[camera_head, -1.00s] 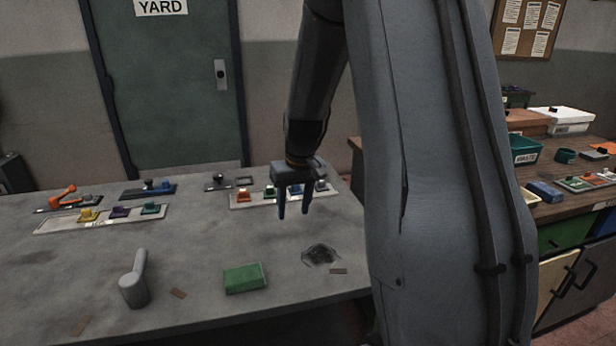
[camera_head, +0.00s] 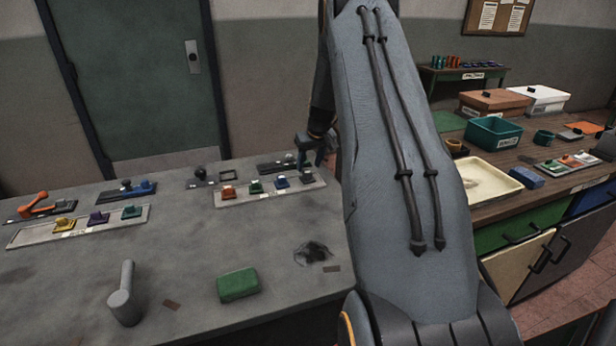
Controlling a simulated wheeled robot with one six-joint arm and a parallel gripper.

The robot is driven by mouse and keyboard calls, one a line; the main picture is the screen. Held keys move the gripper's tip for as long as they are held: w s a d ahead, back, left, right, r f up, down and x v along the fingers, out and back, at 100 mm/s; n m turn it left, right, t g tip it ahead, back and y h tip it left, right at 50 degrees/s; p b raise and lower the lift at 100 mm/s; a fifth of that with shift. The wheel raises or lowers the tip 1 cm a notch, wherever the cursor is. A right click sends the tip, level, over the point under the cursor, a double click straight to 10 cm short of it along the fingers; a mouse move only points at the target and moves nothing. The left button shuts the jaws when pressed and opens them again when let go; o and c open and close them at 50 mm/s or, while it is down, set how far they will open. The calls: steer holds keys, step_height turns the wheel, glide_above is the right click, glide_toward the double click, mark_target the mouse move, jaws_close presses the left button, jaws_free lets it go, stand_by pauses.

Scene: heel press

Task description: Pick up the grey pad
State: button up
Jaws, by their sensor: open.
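My gripper (camera_head: 311,163) is open, fingers pointing down, near the back right edge of the grey table (camera_head: 200,255). It overlaps the right end of a pale tray (camera_head: 232,202) in the picture; its height above the table is hard to judge. No visible thing is clearly the grey pad. A dark grey piece (camera_head: 605,145) at the right edge of the picture, on the wooden bench, is cut off and too unclear to name. A small pale tray of pads (camera_head: 567,165) lies near it. My arm hides the space between table and bench.
On the table are a green block (camera_head: 238,285), a grey handled piece (camera_head: 124,295), a dark hole (camera_head: 312,254) and another knob tray (camera_head: 78,231). The wooden bench (camera_head: 500,163) holds a teal bin (camera_head: 494,133), a cream tray (camera_head: 488,182) and a blue block (camera_head: 526,177).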

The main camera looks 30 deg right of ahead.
mark_target(307, 172)
steer(key=shift+p+x, duration=0.7)
steer(key=shift+x, duration=1.35)
steer(key=shift+s, duration=0.1)
steer(key=shift+c, duration=0.4)
jaws_close()
